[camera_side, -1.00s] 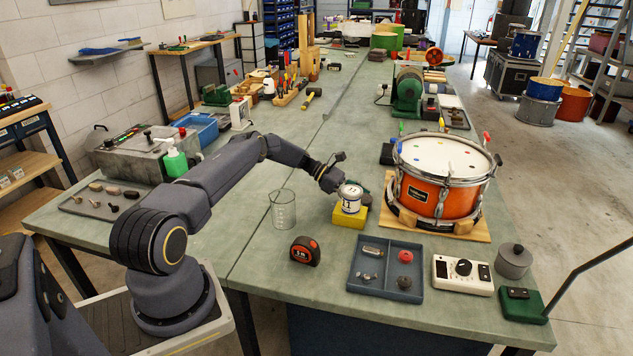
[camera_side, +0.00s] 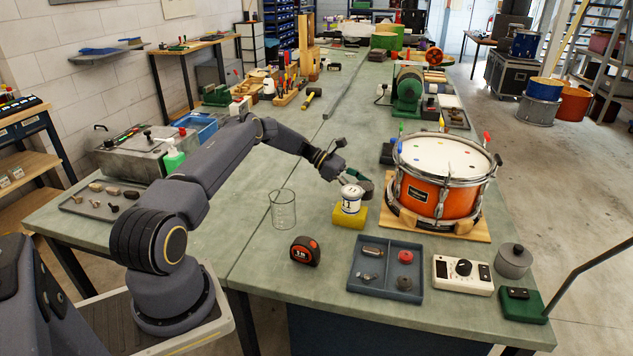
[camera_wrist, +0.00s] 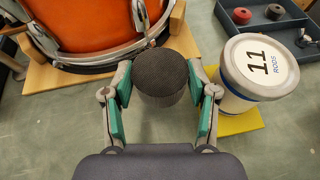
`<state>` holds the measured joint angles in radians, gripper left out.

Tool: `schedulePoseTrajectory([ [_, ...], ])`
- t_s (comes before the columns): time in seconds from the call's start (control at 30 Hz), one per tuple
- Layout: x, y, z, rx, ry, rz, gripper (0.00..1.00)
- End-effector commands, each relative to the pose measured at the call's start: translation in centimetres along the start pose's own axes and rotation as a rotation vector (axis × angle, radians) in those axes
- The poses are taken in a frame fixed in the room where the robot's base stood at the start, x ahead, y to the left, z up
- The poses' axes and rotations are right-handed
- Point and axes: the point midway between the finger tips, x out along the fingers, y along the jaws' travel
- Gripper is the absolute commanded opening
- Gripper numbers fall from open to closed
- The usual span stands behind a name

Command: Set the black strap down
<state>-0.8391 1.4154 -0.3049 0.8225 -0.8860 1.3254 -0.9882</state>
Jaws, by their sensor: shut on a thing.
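The black strap, a dark round roll (camera_wrist: 161,76), sits between the green-padded fingertips of my gripper (camera_wrist: 162,92) in the wrist view. My gripper is shut on it. In the side view my gripper (camera_side: 356,181) is left of the drum and behind the white can, and the dark roll (camera_side: 366,189) shows partly behind the can. I cannot tell whether the roll touches the bench.
The white "11 RODS" can (camera_side: 350,200) stands on a yellow block (camera_side: 349,217), close beside the roll. The orange drum (camera_side: 440,185) on its wooden board is to the right. A glass beaker (camera_side: 282,209), a tape measure (camera_side: 305,251) and a divided tray (camera_side: 385,272) are nearby.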

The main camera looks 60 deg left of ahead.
Motion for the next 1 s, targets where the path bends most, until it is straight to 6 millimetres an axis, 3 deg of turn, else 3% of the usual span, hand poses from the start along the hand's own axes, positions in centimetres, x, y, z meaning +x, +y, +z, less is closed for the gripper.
schedulePoseTrajectory([
  [0.2, -1.6, 0.0, 3.9, 0.001, 0.0, 0.0, 0.18],
  [0.57, -2.5, -0.4, 6.2, -0.017, 0.001, 0.034, 0.18],
  [0.8, -4.9, -1.9, 8.6, -0.104, 0.005, 0.248, 0.18],
  [1.0, -8.1, -4.5, 7.7, -0.208, 0.005, 0.495, 0.18],
])
